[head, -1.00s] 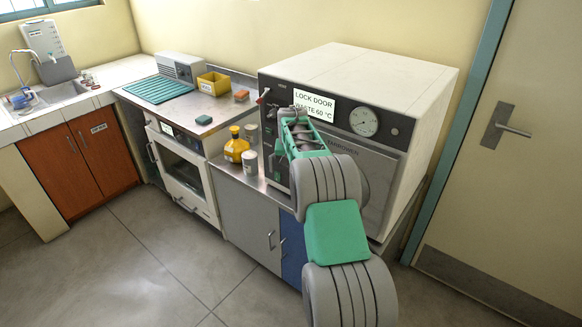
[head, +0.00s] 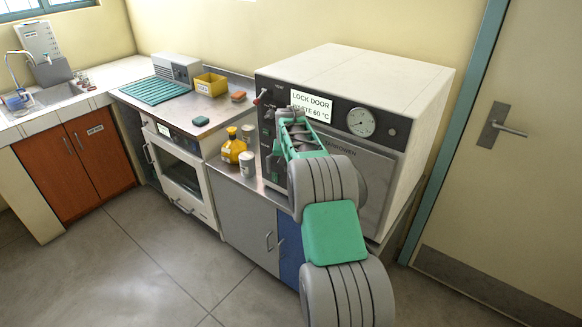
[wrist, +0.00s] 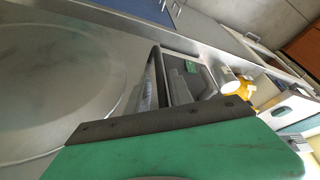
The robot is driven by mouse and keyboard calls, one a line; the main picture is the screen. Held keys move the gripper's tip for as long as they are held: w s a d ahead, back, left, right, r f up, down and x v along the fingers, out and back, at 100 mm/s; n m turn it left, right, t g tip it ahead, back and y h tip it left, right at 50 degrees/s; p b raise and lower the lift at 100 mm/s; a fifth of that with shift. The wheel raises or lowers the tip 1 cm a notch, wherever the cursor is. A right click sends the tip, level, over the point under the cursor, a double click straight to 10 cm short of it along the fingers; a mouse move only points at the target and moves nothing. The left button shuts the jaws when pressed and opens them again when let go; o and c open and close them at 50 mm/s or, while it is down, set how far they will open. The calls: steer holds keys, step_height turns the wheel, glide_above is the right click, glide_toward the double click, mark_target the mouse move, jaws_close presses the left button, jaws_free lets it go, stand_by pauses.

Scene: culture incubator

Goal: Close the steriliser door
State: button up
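The steriliser (head: 405,95) is a large white box with a dark control strip, a round gauge and a "LOCK DOOR" label. Its grey metal door (head: 372,185) is on the front and looks close to the housing; my arm covers its left part, so I cannot tell whether a gap is left. In the wrist view a broad metal face with a large round outline, apparently the door (wrist: 60,75), fills the left. My gripper (wrist: 165,120) shows there as a dark bar on a green body, close to that face. Its fingertips are not clear, and contact cannot be told.
A yellow bottle (head: 233,150) and a white jar (head: 247,164) stand on the metal counter left of the steriliser. A yellow bin (head: 210,84) and a teal rack (head: 156,91) are further left. A room door (head: 500,180) is at right. The floor at front left is clear.

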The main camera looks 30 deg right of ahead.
steer(key=b+v, duration=0.1)
steer(key=v, duration=0.7)
steer(key=shift+f, duration=0.1)
